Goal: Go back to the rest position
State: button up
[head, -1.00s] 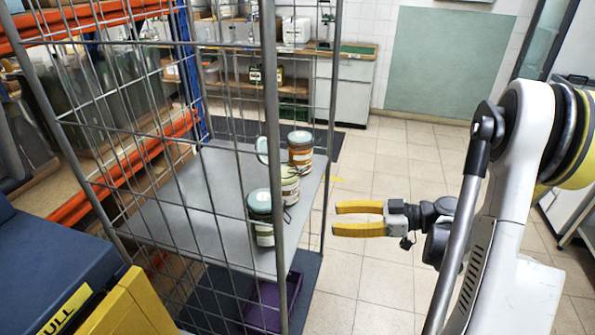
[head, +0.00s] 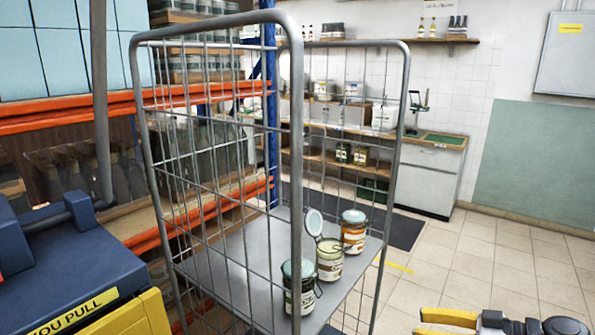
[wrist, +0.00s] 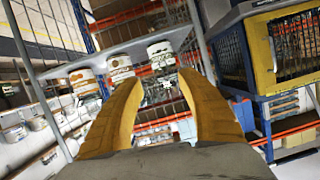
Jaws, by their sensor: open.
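My gripper (head: 442,326) is at the bottom right edge of the head view, with its yellow fingers partly cut off. In the wrist view its two fingers (wrist: 165,105) stand apart with nothing between them. Several jars stand in a row on the shelf of the wire cage trolley (head: 255,255): an orange jar (head: 353,235), a pale jar (head: 329,262) with its lid tipped open, and a green-lidded jar (head: 299,290). The gripper is to the right of the trolley, apart from the jars.
An orange shelf rack (head: 130,105) is behind the trolley on the left. A blue and yellow machine (head: 80,270) is at the lower left. A counter (head: 428,180) stands against the back wall. The tiled floor (head: 490,255) on the right is clear.

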jog(key=s+a+r+m+g+h, duration=0.2)
jog(key=s+a+r+m+h, duration=0.15)
jog(key=a+m+h, duration=0.4)
jog(key=s+r+m+h, duration=0.1)
jog(key=s+h, duration=0.1)
jog(key=s, duration=0.3)
jog(key=s+a+r+m+t+h, duration=0.1)
jog(key=s+h, duration=0.1)
jog(key=s, duration=0.3)
jog(key=shift+s+r+m+t+h, duration=0.15)
jog(key=shift+r+m+t+h, duration=0.15)
jog(key=shift+r+m+h, duration=0.05)
jog(key=shift+a, duration=0.1)
